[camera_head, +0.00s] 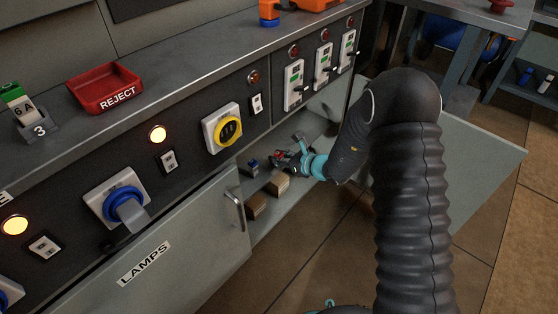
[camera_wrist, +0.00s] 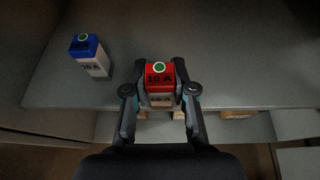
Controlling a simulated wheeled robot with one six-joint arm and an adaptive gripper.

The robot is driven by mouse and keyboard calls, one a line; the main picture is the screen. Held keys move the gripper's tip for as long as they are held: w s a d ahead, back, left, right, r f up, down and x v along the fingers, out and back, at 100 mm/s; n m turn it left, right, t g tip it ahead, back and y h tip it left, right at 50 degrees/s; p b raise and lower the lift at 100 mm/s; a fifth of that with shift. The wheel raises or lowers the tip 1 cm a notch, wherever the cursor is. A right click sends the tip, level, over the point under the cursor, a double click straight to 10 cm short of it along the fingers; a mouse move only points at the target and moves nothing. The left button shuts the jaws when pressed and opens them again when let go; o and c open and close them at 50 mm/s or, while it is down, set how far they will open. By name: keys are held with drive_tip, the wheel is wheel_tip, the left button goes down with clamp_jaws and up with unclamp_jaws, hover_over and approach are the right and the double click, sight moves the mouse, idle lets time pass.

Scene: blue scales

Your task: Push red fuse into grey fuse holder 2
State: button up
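The red fuse (camera_wrist: 159,75), marked 10 A with a green dot on top, stands between the fingers of my gripper (camera_wrist: 161,66) in the wrist view. Both fingers press against its sides. In the head view my gripper (camera_head: 288,157) reaches into the open cabinet, with the red fuse small and partly hidden there. Several pale upright units with green marks, such as the middle one (camera_head: 323,66), sit on the panel above the cabinet.
A blue fuse (camera_wrist: 90,55) stands left of the red one on the shelf (camera_wrist: 225,75). Wooden blocks (camera_head: 278,183) lie lower in the cabinet. A red REJECT tray (camera_head: 103,86) sits above.

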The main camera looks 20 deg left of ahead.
clamp_jaws()
drive_tip(key=shift+r, duration=0.1)
